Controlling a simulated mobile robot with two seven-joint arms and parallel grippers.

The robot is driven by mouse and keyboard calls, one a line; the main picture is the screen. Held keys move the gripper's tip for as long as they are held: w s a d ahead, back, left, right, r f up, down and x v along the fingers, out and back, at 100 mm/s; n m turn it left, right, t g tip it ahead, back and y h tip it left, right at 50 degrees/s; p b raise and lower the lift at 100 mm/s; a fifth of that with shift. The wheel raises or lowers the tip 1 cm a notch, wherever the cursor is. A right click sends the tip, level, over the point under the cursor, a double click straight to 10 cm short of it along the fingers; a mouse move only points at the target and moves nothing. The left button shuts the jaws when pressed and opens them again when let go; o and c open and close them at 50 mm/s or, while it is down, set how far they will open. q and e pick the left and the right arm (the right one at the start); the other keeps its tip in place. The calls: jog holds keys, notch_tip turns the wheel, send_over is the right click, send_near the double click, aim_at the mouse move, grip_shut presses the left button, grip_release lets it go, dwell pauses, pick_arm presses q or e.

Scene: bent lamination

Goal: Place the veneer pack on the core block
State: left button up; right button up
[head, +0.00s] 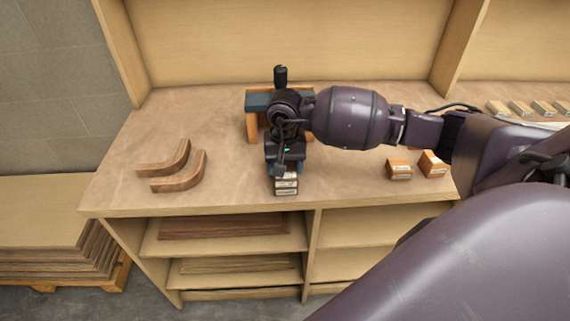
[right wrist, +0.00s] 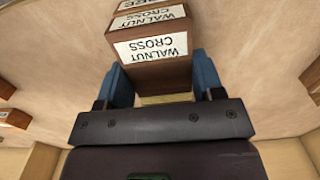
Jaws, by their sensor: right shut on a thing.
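A stack of small wooden blocks with white labels (head: 286,184) is at the middle of the table's front edge. In the right wrist view, the nearest block, labelled WALNUT CROSS (right wrist: 150,50), is between the blue fingers of my right gripper (right wrist: 163,88). More labelled pieces show beyond it, one ending in "RE". My right gripper (head: 285,168) is shut on this nearest labelled pack at the stack. Whether the pack touches the piece below cannot be told. My left gripper is not in view.
A wooden and blue fixture (head: 252,115) stands behind my right gripper. Two curved wooden pieces (head: 175,170) lie at left. Two labelled blocks (head: 399,170) (head: 433,164) stand at right. Several more (head: 520,108) are at the far right. The tabletop (head: 220,130) between is clear.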

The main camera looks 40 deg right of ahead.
jog(key=shift+f, duration=0.1)
jog(key=o, duration=1)
jog(key=shift+c, duration=0.2)
notch_tip(320, 180, up, 12)
dwell(0.3)
